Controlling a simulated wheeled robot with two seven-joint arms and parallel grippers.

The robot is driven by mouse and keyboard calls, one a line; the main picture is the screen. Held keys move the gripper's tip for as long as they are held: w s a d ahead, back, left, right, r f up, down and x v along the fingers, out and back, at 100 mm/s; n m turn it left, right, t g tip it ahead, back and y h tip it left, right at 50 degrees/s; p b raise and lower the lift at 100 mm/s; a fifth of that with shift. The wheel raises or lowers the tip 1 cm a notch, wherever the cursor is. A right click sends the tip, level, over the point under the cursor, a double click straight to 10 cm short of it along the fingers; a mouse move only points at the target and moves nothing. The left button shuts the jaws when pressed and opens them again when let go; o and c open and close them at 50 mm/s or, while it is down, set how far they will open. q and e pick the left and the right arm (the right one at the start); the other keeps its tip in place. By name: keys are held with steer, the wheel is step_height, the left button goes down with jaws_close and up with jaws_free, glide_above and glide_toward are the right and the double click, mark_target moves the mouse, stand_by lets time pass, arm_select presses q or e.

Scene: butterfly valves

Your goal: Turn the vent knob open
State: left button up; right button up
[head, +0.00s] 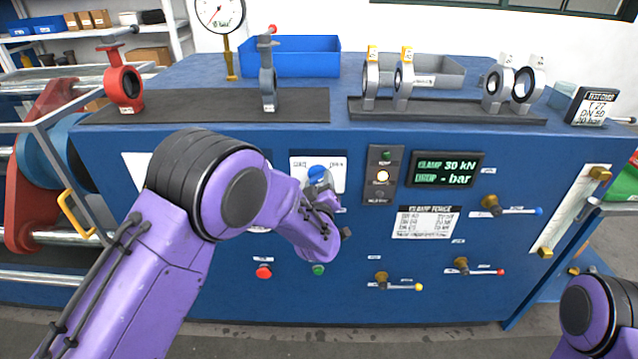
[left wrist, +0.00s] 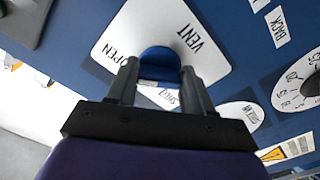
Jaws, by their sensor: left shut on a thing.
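The vent knob is blue and sits on a white label plate on the front of the blue bench; in the head view the knob (head: 317,172) shows just above my left gripper (head: 322,190). In the left wrist view the knob (left wrist: 160,62) lies between the two fingers of my left gripper (left wrist: 160,80), which is shut on it. The plate (left wrist: 128,30) reads VENT, OPEN and a partly hidden third word. My left forearm hides part of the panel. Of my right arm only a purple link shows at the lower right, and its gripper is out of view.
Near the knob are an indicator strip (head: 381,176), a display reading CLAMP 30 kN (head: 445,169), and several brass valves with coloured levers, one yellow-tipped (head: 400,285). Red (head: 264,272) and green (head: 319,270) buttons sit below. Valve bodies (head: 125,88) stand on top.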

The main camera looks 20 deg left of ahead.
arm_select(q)
steer(key=shift+r+m, duration=0.1)
steer(key=shift+m, duration=0.5)
steer(key=o, duration=0.9)
steer(key=shift+o, duration=0.7)
steer(key=shift+w, duration=0.1)
steer(key=b+v, duration=0.1)
steer(key=v, duration=0.9)
steer(key=shift+s+b, duration=0.3)
